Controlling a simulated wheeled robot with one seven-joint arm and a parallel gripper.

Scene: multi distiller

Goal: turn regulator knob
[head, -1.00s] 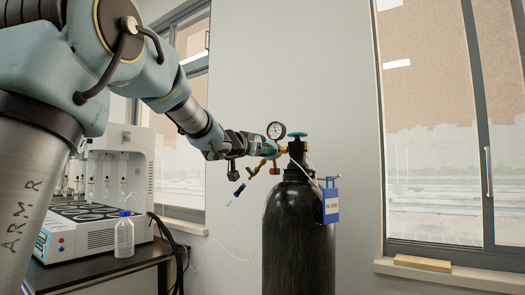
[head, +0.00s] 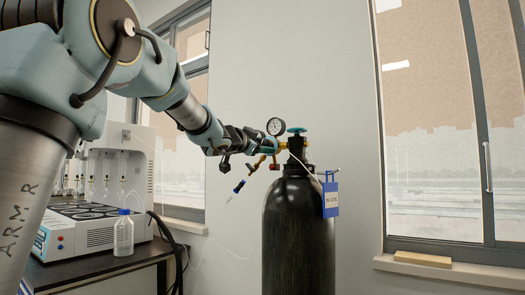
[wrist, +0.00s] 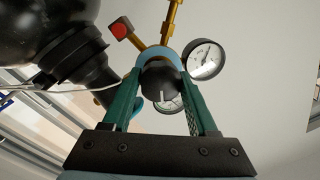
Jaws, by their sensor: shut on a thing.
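The regulator knob (wrist: 160,82) is black and round with a white mark on its face. In the wrist view it sits between the two green fingers of my gripper (wrist: 161,88), which is shut on it from both sides. Two white-faced gauges, one upper (wrist: 205,59) and one partly hidden lower (wrist: 170,102), are beside the knob. In the head view my gripper (head: 264,148) is at the brass regulator on the left of the cylinder's neck, and the knob is hidden there. The upper gauge also shows in the head view (head: 276,127).
The tall black gas cylinder (head: 298,235) stands by the wall with a teal valve wheel (head: 297,130) and a blue tag (head: 331,196). A white distiller (head: 100,215) and a bottle (head: 124,236) stand on a table at left.

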